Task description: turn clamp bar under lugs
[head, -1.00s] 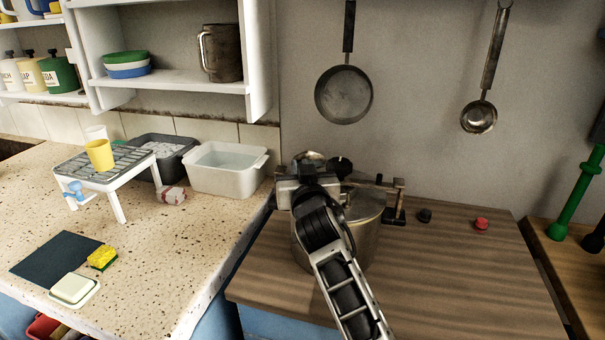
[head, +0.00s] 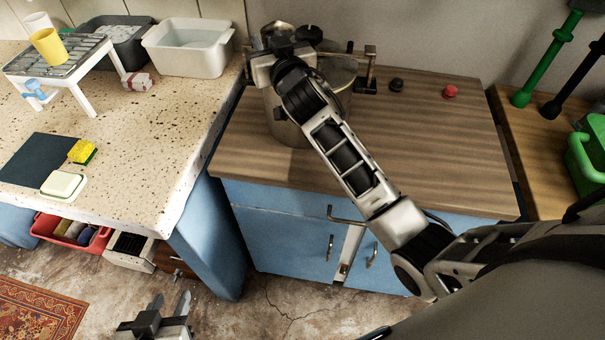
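A metal pot (head: 284,122) stands at the back left of the wooden worktop. My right gripper (head: 275,50) is over the pot's top; its hand hides its fingers and much of the lid (head: 338,72), so I cannot tell whether it is open or shut. A thin bar (head: 345,51) with upright ends shows just right of the hand; I cannot tell whether this is the clamp bar. The lugs are not clearly visible. My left gripper (head: 170,304) is low at the bottom left, over the floor, open and empty, far from the pot.
A black knob (head: 397,84) and a red knob (head: 450,91) lie right of the pot on the wooden worktop (head: 430,140). The speckled counter (head: 140,150) at left carries a white tub (head: 187,60), a rack and a sponge. Blue cupboards (head: 285,240) stand below.

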